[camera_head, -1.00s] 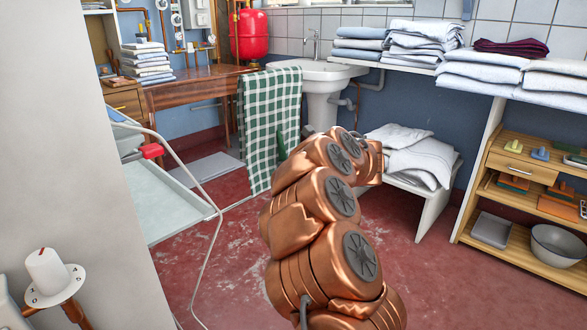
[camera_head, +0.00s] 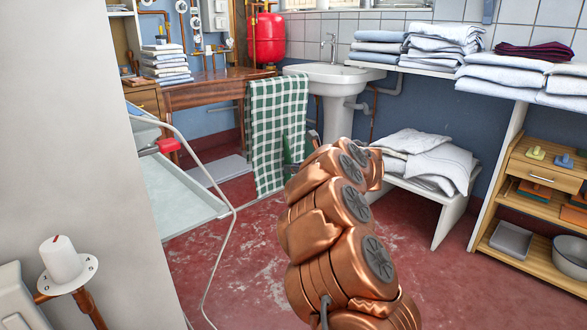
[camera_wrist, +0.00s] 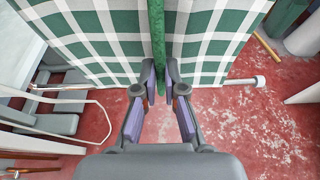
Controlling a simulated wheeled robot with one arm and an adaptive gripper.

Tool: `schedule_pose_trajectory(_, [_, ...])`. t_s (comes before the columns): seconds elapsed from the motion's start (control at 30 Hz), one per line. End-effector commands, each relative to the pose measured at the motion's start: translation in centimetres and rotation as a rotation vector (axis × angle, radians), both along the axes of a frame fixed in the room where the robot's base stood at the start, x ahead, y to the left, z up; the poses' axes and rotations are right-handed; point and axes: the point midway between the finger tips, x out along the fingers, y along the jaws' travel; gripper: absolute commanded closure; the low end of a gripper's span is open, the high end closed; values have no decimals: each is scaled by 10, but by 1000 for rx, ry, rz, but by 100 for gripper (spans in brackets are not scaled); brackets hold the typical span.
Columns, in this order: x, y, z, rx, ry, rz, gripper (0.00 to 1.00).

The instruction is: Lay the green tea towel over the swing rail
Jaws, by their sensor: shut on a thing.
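The green-and-white checked tea towel (camera_head: 275,115) hangs spread out and upright in front of the wooden table in the head view. In the wrist view its checked cloth (camera_wrist: 95,40) fills the upper part, on both sides of a narrow plain green ridge. My gripper (camera_wrist: 160,88) is shut on that ridge. In the head view my gripper is mostly hidden behind my copper arm. A thin rail with a white end cap (camera_wrist: 245,82) shows just past the towel's lower edge on the right. The towel hides its middle, and I cannot tell whether they touch.
A pale tray (camera_head: 175,190) with a bent wire frame and red clip stands left of the towel. A white wall panel fills the far left, with a dial (camera_head: 65,265) in front. A low bench (camera_head: 440,205) with folded linen is at right. Red floor between is clear.

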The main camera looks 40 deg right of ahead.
Motion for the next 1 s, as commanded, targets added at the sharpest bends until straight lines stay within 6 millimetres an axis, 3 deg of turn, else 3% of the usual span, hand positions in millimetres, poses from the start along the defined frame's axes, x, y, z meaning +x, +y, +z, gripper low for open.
schedule_pose_trajectory(1.0, [0, 0, -76, 0, -1, 0, 100])
